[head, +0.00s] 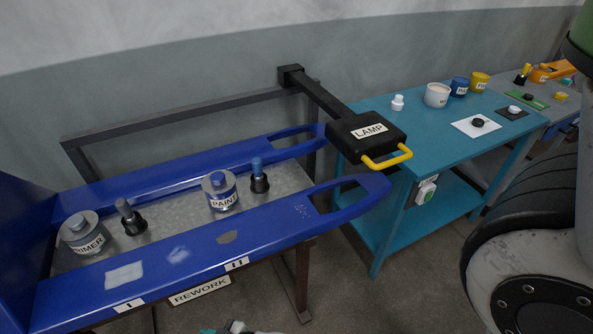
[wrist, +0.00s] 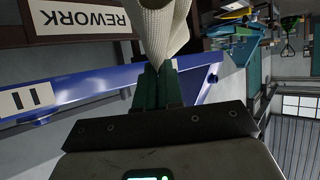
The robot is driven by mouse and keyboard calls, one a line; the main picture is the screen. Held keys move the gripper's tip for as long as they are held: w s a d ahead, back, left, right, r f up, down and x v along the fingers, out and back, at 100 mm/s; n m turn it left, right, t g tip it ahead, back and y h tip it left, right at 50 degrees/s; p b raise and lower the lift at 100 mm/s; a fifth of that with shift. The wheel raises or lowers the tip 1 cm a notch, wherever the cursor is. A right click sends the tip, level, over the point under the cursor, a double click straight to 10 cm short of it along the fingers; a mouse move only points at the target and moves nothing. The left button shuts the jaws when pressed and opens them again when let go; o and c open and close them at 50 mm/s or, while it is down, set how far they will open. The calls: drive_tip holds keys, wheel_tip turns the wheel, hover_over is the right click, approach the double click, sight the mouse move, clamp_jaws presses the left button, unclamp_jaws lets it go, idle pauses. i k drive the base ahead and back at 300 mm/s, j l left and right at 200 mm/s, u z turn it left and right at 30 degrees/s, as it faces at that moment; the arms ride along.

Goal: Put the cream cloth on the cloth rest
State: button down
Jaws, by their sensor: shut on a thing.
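In the wrist view, the dark green fingers of my gripper (wrist: 157,88) are shut on the cream cloth (wrist: 165,28). The cloth is bunched at the fingertips and spreads away from them, cut off by the top edge of the picture. The REWORK sign and the blue fork are behind it. The cloth does not show in the head view, and my gripper cannot be made out clearly there. I cannot tell which thing is the cloth rest; no label for it is readable.
The blue fork frame (head: 270,235) carries a pale patch and dark and light marks. PRIMER (head: 82,233) and PAINT (head: 220,191) cans stand behind its near arm. A LAMP box (head: 366,136) with a yellow handle juts out beside a teal table (head: 418,128) holding cups.

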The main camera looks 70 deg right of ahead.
sight(436, 146)
drive_tip(key=k+l+z, duration=0.1)
drive_tip(key=k+l, duration=0.15)
drive_tip(key=k+l+z, duration=0.1)
drive_tip(key=l, duration=0.25)
drive_tip(key=k+l+z, duration=0.1)
drive_tip(key=k+l, duration=0.2)
drive_tip(key=k+l+z, duration=0.1)
drive_tip(key=l, duration=0.25)
drive_tip(key=k+l+z, duration=0.1)
drive_tip(key=k+l, duration=0.2)
drive_tip(key=k+l+z, duration=0.15)
drive_tip(key=l, duration=0.3)
drive_tip(key=k+l+z, duration=0.1)
drive_tip(key=l, duration=0.3)
drive_tip(key=k, duration=0.05)
